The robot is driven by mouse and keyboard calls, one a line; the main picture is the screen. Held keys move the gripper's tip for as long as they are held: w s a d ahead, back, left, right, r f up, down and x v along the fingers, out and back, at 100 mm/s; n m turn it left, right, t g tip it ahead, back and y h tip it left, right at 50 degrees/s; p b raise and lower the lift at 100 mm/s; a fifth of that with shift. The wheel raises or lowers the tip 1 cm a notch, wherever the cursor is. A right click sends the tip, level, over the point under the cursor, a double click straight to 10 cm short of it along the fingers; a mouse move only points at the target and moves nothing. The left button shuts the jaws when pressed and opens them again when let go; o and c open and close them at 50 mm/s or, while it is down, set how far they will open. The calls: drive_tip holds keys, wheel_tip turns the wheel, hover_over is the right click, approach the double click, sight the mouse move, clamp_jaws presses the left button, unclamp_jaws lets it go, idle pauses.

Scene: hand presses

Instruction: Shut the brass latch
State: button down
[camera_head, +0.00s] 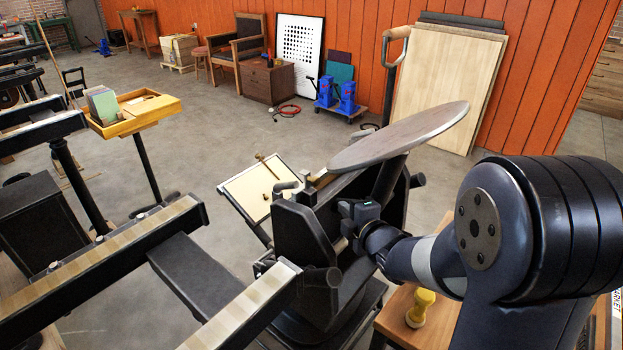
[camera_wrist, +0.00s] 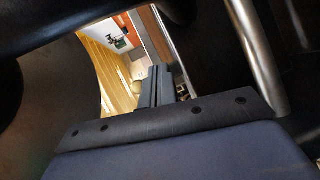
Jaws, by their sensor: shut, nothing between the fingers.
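The press (camera_head: 300,235) is a black machine with a large round grey-brown disc (camera_head: 400,135) tilted above it. A small brass-coloured part (camera_head: 319,181) shows at the top of the press, left of the disc; I cannot tell for sure whether it is the brass latch, or how far it is shut. My gripper (camera_head: 350,210) reaches in from the right, under the disc, close to the black body of the press. Its fingers also show in the wrist view (camera_wrist: 157,84), shut together and empty. Contact with the press cannot be made out. No latch is clear in the wrist view.
A pale board (camera_head: 250,191) stands behind the press. Long rails (camera_head: 100,255) and a black beam fill the left front. A wooden table (camera_head: 405,312) with a yellow-knobbed tool (camera_head: 421,307) is below my arm. In the wrist view, a metal rod (camera_wrist: 257,60) runs close on the right.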

sight(317, 185)
drive_tip(key=w+a+r, duration=0.2)
drive_tip(key=w+a, duration=0.1)
drive_tip(key=a, duration=0.2)
drive_tip(key=shift+w+a+r, duration=0.25)
drive_tip(key=shift+w, duration=0.05)
drive_tip(key=shift+a, duration=0.1)
idle(1.9)
drive_tip(key=shift+w+a+r, duration=0.15)
drive_tip(key=shift+w+a, duration=0.05)
drive_tip(key=shift+w+a+r, duration=0.2)
drive_tip(key=shift+w+a, duration=0.1)
drive_tip(key=shift+a, duration=0.15)
idle(1.1)
drive_tip(key=shift+d+b, duration=0.1)
drive_tip(key=shift+b, duration=0.2)
drive_tip(key=shift+s+d+f+b, duration=0.35)
drive_tip(key=shift+s+d, duration=0.15)
drive_tip(key=shift+d, duration=0.2)
